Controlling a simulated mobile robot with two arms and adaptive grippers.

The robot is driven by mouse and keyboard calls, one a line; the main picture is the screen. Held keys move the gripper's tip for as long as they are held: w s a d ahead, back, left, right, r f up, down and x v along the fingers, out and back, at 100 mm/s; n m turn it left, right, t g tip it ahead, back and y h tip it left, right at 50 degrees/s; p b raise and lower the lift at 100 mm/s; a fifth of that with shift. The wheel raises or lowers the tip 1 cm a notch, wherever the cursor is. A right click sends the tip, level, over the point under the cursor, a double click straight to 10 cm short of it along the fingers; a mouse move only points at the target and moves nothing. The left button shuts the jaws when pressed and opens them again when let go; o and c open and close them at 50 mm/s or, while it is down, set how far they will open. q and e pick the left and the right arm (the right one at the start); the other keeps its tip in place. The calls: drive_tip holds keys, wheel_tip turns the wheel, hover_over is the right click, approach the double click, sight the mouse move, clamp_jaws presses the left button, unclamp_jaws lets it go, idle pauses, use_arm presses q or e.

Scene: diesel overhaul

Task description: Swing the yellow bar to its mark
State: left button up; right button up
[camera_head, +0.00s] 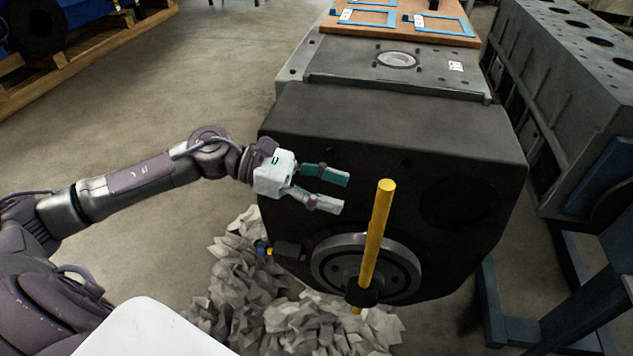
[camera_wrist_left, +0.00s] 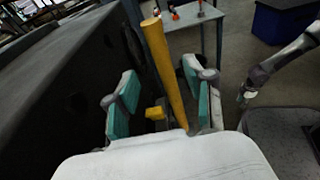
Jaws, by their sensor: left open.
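The yellow bar (camera_head: 376,235) stands nearly upright, its top leaning slightly right, in a dark collar (camera_head: 361,294) on the round flywheel-like disc (camera_head: 325,263) at the front of the dark engine block. My left gripper (camera_head: 344,193) is open and empty, to the left of the bar's upper part, its fingers pointing toward it. In the left wrist view the bar (camera_wrist_left: 166,75) appears between the two open fingers, beyond them. A small yellow piece (camera_wrist_left: 155,113) shows beside it. I cannot make out the mark. My right gripper (camera_wrist_left: 246,94) shows small in the left wrist view.
The dark block (camera_head: 390,125) stands right behind the left gripper. A wooden board with blue frames (camera_head: 400,34) lies on top at the back. Crumpled grey sheets (camera_head: 235,285) lie on the floor below. A grey engine block (camera_head: 570,100) stands right.

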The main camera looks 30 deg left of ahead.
use_arm(q)
drive_tip(key=shift+v, duration=1.55)
